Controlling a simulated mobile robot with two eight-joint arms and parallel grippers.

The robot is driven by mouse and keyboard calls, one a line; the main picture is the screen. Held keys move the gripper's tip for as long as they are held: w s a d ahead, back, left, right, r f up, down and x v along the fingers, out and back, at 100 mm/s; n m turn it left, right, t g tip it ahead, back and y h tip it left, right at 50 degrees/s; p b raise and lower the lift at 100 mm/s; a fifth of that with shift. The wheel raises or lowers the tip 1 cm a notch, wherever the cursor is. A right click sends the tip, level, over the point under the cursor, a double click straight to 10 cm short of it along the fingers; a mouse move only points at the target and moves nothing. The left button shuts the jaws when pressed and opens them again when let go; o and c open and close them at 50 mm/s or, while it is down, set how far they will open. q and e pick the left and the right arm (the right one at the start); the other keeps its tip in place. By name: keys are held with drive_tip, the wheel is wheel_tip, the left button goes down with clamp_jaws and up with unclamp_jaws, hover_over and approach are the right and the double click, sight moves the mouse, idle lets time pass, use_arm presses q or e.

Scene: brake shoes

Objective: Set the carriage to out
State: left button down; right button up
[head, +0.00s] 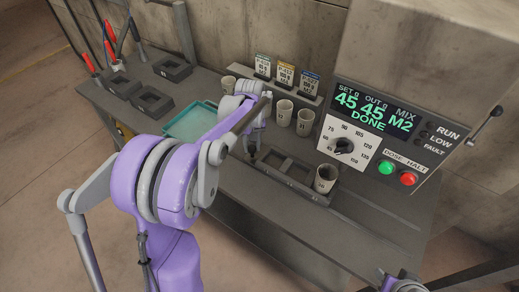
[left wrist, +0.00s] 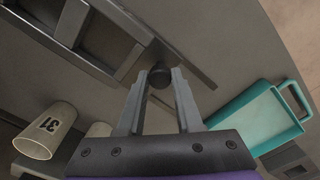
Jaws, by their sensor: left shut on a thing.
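The dark carriage (head: 298,184) with square openings lies on the bench in front of the dosing machine (head: 372,125). A grey cup (head: 326,178) stands at its right end, below the machine's front. My left gripper (head: 252,152) is at the carriage's left end. In the left wrist view its fingers (left wrist: 162,74) are shut on a dark round knob (left wrist: 160,77) beside the end of the carriage (left wrist: 128,42). In the head view my arm partly hides this end and the knob cannot be made out.
The machine display reads 45, 45, M2, DONE. Several cups, including one marked 31 (left wrist: 46,128), stand behind the carriage. A teal tray (head: 188,126) lies to the left. Dark square holders (head: 152,102) and red-handled tools (head: 108,45) are further left.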

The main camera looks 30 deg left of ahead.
use_arm(q)
drive_tip(key=a, duration=0.7)
drive_tip(key=w+a, duration=0.1)
drive_tip(key=a, duration=0.3)
drive_tip(key=shift+a, duration=0.1)
drive_tip(key=c, duration=0.6)
unclamp_jaws()
drive_tip(key=shift+a, duration=0.1)
drive_tip(key=shift+s, duration=0.1)
drive_tip(key=shift+r, duration=0.2)
wheel_tip(320, 180, up, 10)
drive_tip(key=shift+r, duration=0.25)
